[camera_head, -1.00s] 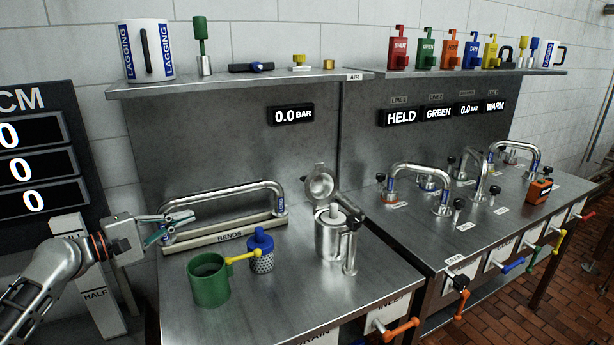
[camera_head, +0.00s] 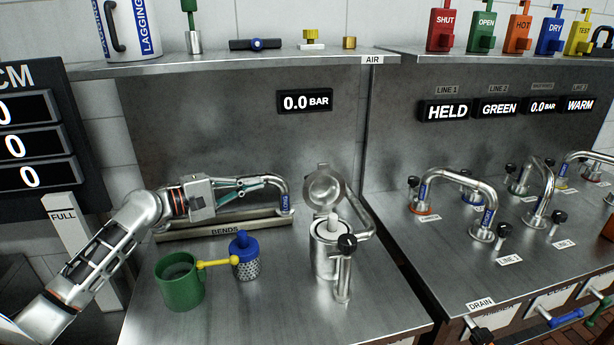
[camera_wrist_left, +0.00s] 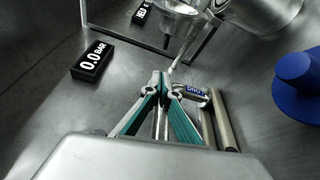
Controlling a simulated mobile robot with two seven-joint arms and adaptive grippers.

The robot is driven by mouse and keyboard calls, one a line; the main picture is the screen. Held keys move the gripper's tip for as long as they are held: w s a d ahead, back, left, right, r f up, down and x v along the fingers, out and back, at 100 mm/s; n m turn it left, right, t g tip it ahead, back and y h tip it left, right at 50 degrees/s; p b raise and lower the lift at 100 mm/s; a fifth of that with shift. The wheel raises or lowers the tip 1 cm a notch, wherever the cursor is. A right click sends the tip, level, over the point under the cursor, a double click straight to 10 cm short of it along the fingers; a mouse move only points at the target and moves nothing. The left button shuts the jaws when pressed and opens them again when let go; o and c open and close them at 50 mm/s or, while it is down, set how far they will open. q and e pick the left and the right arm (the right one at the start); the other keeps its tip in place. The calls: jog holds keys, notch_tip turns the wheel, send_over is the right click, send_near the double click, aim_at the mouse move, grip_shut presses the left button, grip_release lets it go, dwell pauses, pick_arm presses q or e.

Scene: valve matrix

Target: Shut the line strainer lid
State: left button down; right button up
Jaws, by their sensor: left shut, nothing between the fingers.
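The line strainer (camera_head: 325,255) is an upright metal cylinder on the bench, with a pale stem standing in its top. Its round metal lid (camera_head: 323,188) is open, tipped up at the back of the rim. A black-knobbed post (camera_head: 345,265) stands at its right front. My left gripper (camera_head: 263,180) is shut and empty, left of the lid and apart from it, in front of the bent pipe. In the left wrist view its closed fingertips (camera_wrist_left: 160,82) point toward the lid (camera_wrist_left: 178,8) and strainer body (camera_wrist_left: 262,12) at the top. My right gripper is out of view.
A green cup (camera_head: 181,285) with a yellow handle and a blue-topped mesh basket (camera_head: 245,258) stand left of the strainer. The bent pipe on its BENDS rack (camera_head: 190,231) lies behind them. The front of the bench is clear. Pipe loops (camera_head: 455,180) fill the right bench.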

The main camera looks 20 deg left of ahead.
pick_arm(q)
jog(key=w+d+p, duration=0.3)
jog(key=w+d, duration=0.1)
jog(key=d, duration=0.4)
jog(key=shift+w, duration=0.35)
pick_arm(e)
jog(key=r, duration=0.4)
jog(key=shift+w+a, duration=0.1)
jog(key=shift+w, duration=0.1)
pick_arm(q)
jog(key=shift+d+r, duration=0.1)
jog(key=shift+d, duration=0.1)
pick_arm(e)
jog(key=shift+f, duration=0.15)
